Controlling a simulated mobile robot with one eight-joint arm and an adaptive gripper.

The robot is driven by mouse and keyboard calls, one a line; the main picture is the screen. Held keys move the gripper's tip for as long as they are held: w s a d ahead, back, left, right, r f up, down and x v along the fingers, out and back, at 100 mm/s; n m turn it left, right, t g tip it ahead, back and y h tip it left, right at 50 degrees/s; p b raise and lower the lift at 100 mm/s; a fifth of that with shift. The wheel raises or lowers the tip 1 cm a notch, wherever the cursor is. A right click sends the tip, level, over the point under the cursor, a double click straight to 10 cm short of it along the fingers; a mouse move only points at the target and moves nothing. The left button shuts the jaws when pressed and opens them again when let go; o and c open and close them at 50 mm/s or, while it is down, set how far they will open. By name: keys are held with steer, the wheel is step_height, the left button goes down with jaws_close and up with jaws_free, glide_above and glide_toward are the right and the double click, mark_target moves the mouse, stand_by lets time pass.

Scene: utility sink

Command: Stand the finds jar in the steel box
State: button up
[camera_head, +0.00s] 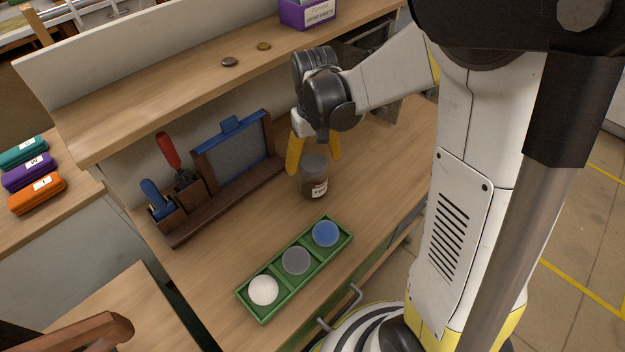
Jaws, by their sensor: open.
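The finds jar (315,188) stands upright on the wooden worktop. It is a small dark-filled jar with a pale label and a greyish lid. My gripper (313,166) is open just above it, with its yellow fingers pointing down on either side of the jar's top. I cannot tell whether the fingers touch it. A grey metallic shape (387,106) shows behind my arm, under the shelf. It may be the steel box, but my arm hides most of it and I cannot see inside.
A green tray (268,313) with three round-topped items lies in front of the jar. A wooden rack (215,205) with tools and a framed screen stands left. A purple box (284,15) and two small discs sit on the raised shelf (150,110).

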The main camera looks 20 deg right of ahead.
step_height(320, 180, down, 5)
steer(key=shift+f+b, duration=0.15)
steer(key=shift+b, duration=1.1)
steer(key=c, duration=1.5)
steer(key=shift+o, duration=0.2)
steer(key=shift+r, duration=0.2)
